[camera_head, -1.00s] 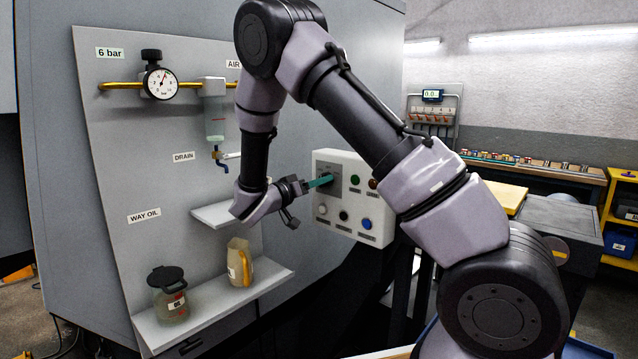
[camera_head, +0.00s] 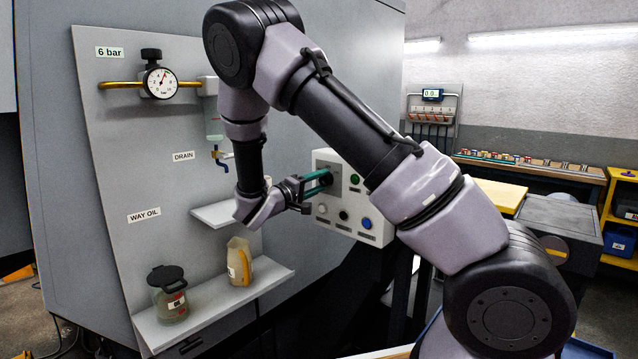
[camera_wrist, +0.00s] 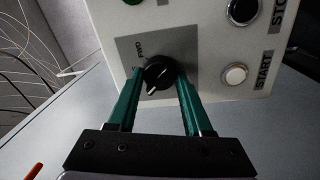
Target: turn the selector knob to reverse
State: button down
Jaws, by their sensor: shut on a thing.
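The selector knob (camera_wrist: 159,72) is a round black knob with a white pointer mark, on a grey plate (camera_wrist: 128,47) of the white control box. In the wrist view its mark points toward the bottom, slightly left. The lettering beside it reads FWD; a reverse label cannot be made out. My gripper (camera_wrist: 158,78) has its green fingers shut on the knob, one on each side. In the head view my gripper (camera_head: 324,181) reaches the box from the left, and the knob is small and partly covered by the fingers.
The control box (camera_head: 376,232) also carries a white button (camera_head: 322,209), a black button (camera_head: 343,215) and a blue button (camera_head: 366,223) close below. A shelf (camera_head: 212,305) with an oil jar (camera_head: 170,298) and a jug (camera_head: 238,262) stands lower left.

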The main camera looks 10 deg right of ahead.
jog(key=shift+n, duration=0.7)
jog(key=shift+s+n, duration=0.1)
jog(key=shift+n, duration=0.2)
jog(key=shift+c, duration=1.6)
grip_release()
jog(key=v, duration=1)
jog(key=shift+s+a, duration=0.3)
